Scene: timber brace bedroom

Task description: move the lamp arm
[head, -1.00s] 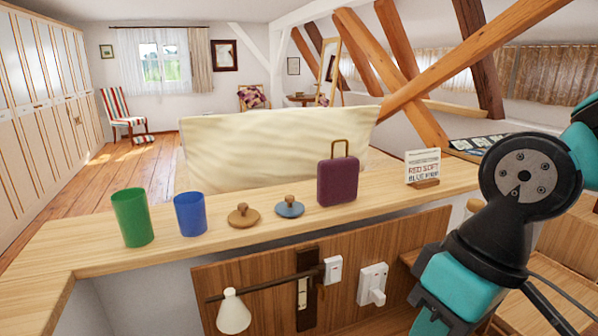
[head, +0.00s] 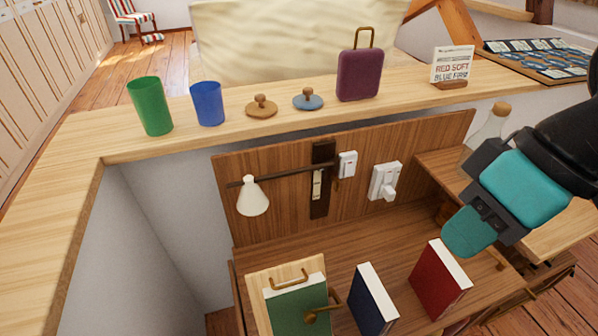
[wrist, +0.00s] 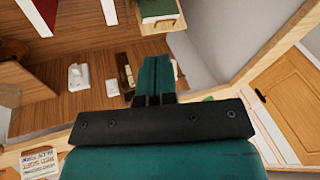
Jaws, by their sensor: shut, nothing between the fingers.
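The lamp has a thin dark arm (head: 283,174) running across a wooden back panel, with a white cone shade (head: 252,198) hanging at its left end. The arm crosses a dark upright plate (head: 320,185) fixed to the panel. My gripper (head: 465,233) is to the right of the lamp, well apart from it, with teal fingers shut and empty. In the wrist view, my gripper's fingers (wrist: 154,72) are together at the centre. The dark plate (wrist: 124,72) shows just left of them; the shade cannot be made out there.
A white switch (head: 347,164) and a white plug-like fitting (head: 385,181) sit right of the lamp. Green (head: 298,306), blue (head: 372,300) and red (head: 440,280) books stand below. Cups, lids and a purple case (head: 360,75) line the ledge above. A bottle (head: 488,135) stands near my arm.

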